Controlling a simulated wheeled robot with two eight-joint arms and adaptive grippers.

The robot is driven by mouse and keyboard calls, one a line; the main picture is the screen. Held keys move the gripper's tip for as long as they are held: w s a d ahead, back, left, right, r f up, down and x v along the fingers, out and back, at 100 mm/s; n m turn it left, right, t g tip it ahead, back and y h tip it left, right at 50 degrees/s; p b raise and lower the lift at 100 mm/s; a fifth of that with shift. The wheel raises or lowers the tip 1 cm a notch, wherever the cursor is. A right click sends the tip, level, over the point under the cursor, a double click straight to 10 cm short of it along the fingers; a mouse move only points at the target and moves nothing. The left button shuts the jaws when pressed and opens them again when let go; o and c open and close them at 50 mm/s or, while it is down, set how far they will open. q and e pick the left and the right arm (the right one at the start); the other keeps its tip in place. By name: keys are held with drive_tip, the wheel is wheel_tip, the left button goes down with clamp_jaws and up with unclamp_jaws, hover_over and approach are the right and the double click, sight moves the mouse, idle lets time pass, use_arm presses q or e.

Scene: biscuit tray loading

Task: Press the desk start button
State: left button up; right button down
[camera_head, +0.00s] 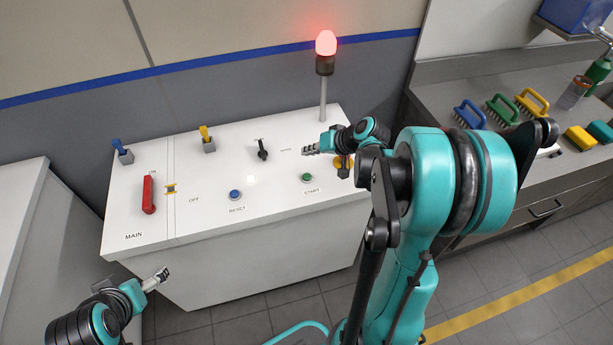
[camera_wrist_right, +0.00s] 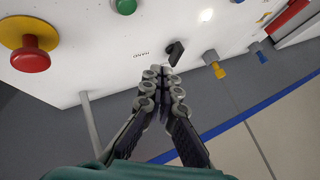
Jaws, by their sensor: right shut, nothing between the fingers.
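The green start button (camera_head: 307,177) is on the sloping white desk top, above the word START. It also shows at the top edge of the right wrist view (camera_wrist_right: 124,6), partly cut off. My right gripper (camera_head: 306,150) is shut and empty, above the desk just behind the green button and apart from it. In the right wrist view its closed fingers (camera_wrist_right: 163,72) point toward the black selector switch (camera_wrist_right: 174,52). My left gripper (camera_head: 163,274) is low in front of the desk, away from the controls; whether it is shut is unclear.
A blue RESET button (camera_head: 235,195), red main handle (camera_head: 148,194) and yellow-handled switch (camera_head: 207,138) are on the desk. The red emergency knob (camera_wrist_right: 30,58) is near the start button. A lit red beacon (camera_head: 326,43) stands behind. Brushes (camera_head: 469,114) lie on the right counter.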

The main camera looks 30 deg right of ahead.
sight(309, 177)
drive_tip(key=shift+f+b, duration=3.35)
drive_tip(key=shift+f, duration=0.9)
drive_tip(key=shift+f+b, duration=0.4)
drive_tip(key=shift+f, duration=0.05)
drive_tip(key=shift+f+b, duration=0.5)
drive_tip(key=shift+r+p, duration=0.8)
drive_tip(key=shift+r, duration=0.2)
wheel_tip(309, 177, up, 5)
drive_tip(key=p, duration=0.4)
